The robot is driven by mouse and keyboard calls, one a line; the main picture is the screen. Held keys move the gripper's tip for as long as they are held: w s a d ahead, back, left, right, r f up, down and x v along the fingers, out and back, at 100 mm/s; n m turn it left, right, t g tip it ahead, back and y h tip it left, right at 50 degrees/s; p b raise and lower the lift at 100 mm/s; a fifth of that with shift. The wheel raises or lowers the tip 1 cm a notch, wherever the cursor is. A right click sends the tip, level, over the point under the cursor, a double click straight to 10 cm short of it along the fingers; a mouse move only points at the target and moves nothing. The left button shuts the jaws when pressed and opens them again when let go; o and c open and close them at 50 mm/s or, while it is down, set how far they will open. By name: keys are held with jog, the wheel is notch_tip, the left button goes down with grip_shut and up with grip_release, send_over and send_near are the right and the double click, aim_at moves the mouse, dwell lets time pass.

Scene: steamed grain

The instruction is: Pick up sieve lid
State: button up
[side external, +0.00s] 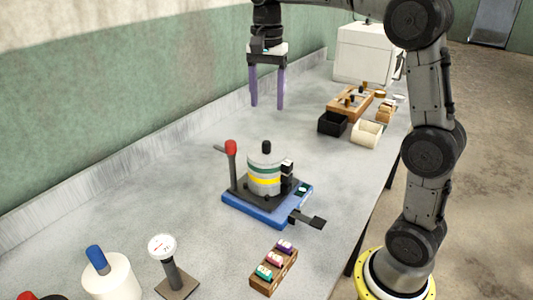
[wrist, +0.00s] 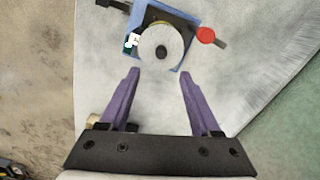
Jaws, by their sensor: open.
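The sieve lid looks to be the pale grey round top (side external: 257,158) with a black knob (side external: 266,146), sitting level on a banded sieve stack (side external: 264,182) with grey, green and yellow rings. The stack stands on a blue base (side external: 254,211). In the wrist view the lid (wrist: 168,37) is seen from above, with its knob (wrist: 161,51) just beyond the fingertips. My gripper (side external: 267,106) has two purple fingers, open and empty, pointing down, well above the table and apart from the lid. It also shows in the wrist view (wrist: 159,73).
A red-topped lever (side external: 231,148) stands close left of the stack. A black pedal-like tab (side external: 308,220) juts out right. The table's left back is clear.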

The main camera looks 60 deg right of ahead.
send_over(266, 142)
jog(key=f, duration=0.7)
jog(key=shift+s, duration=0.25)
jog(key=shift+w+f, duration=0.2)
jog(key=shift+f, duration=2.45)
grip_shut()
